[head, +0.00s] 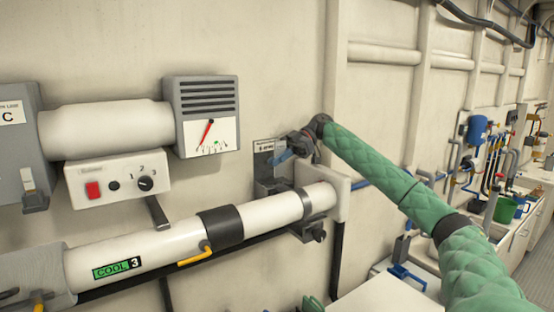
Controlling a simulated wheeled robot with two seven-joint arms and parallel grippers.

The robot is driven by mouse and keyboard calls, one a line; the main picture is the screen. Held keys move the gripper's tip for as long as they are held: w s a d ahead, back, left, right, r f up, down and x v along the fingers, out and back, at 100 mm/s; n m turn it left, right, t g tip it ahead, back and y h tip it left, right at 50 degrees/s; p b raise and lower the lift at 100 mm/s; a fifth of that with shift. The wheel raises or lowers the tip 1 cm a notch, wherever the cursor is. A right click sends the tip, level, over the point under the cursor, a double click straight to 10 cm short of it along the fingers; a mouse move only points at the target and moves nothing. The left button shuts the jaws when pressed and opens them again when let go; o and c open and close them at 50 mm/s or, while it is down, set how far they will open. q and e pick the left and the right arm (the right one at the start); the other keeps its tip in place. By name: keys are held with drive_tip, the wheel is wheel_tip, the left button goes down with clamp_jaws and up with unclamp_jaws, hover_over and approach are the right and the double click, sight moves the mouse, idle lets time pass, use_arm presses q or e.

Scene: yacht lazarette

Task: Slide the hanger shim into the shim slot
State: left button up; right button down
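My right gripper (293,150) is at the end of the green-sleeved arm that comes in from the right. It is shut on a small flat blue piece, which looks like the hanger shim (281,157). The piece points left and down, in front of a small labelled plate (265,147) on the wall. Just below is a grey bracket (266,187) at the right end of the white pipe; the shim slot seems to be there, but its opening is too small to make out. Whether the shim touches the bracket I cannot tell. My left gripper is not in view.
The white pipe (150,245) with a dark collar (221,227) and yellow handle (195,257) runs below. A gauge box (207,117) and a switch box (118,178) are on the wall at left. A white surface (385,296) lies below my arm.

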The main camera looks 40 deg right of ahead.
sight(276, 168)
drive_tip(key=f, duration=0.3)
drive_tip(key=shift+w+a, duration=0.15)
drive_tip(key=shift+a, duration=0.2)
drive_tip(key=c, duration=1.5)
unclamp_jaws()
drive_tip(key=shift+c, duration=0.2)
drive_tip(key=shift+d+r+b, duration=0.4)
drive_tip(key=shift+d+b, duration=0.05)
drive_tip(key=shift+b, duration=0.15)
drive_tip(key=s+d+r+b, duration=0.1)
drive_tip(key=d+r+b, duration=0.1)
drive_tip(key=d+r, duration=0.3)
drive_tip(key=shift+v, duration=0.85)
